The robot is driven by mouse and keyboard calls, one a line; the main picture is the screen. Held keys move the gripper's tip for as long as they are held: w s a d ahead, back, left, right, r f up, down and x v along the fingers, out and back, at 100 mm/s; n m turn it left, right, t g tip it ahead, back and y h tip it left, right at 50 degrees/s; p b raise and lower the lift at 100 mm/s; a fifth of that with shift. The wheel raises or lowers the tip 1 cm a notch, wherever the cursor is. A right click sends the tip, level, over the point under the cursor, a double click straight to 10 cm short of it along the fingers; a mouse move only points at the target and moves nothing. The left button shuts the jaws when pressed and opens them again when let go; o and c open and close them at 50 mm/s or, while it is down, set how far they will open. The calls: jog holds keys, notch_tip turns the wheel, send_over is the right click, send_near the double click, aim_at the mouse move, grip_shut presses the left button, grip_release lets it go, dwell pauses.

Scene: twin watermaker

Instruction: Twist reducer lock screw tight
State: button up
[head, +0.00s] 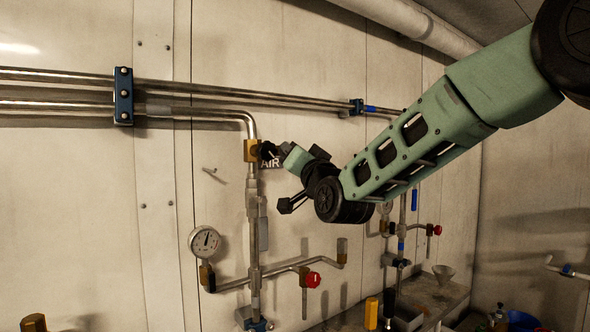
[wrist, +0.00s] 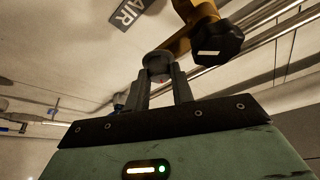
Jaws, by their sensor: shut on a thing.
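The brass reducer (head: 250,151) sits on the vertical pipe below the pipe bend, beside the AIR label. It also shows in the wrist view (wrist: 186,42), with a black faceted knob (wrist: 218,44) on its right. A small grey round piece, apparently the lock screw (wrist: 158,62), stands out from the brass body. My gripper (wrist: 161,82) has its two grey fingers shut on this piece, one on each side. In the head view, my gripper (head: 283,149) reaches the reducer from the right; its fingertips and the screw are mostly hidden there.
Two steel pipes (head: 60,77) run along the wall, held by a blue clamp (head: 123,96). Below the reducer are a pressure gauge (head: 205,242) and a red-knobbed valve (head: 312,279). The AIR label (wrist: 128,14) is close by. A bench (head: 435,297) stands lower right.

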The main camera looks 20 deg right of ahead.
jog(key=shift+a+r+m+g+h+b, duration=0.1)
jog(key=shift+m+g+h+b, duration=0.45)
jog(key=shift+m, duration=1.75)
jog(key=shift+r+m+g+h+b, duration=0.2)
jog(key=shift+m+g+h, duration=0.6)
jog(key=shift+m, duration=1.5)
jog(key=shift+a+r+m+g+h+b, duration=0.1)
jog(key=shift+m+g+h+b, duration=0.45)
jog(key=shift+m, duration=1.75)
jog(key=shift+f, duration=0.1)
jog(key=shift+d, duration=0.1)
jog(key=o, duration=1)
jog(key=shift+s, duration=0.15)
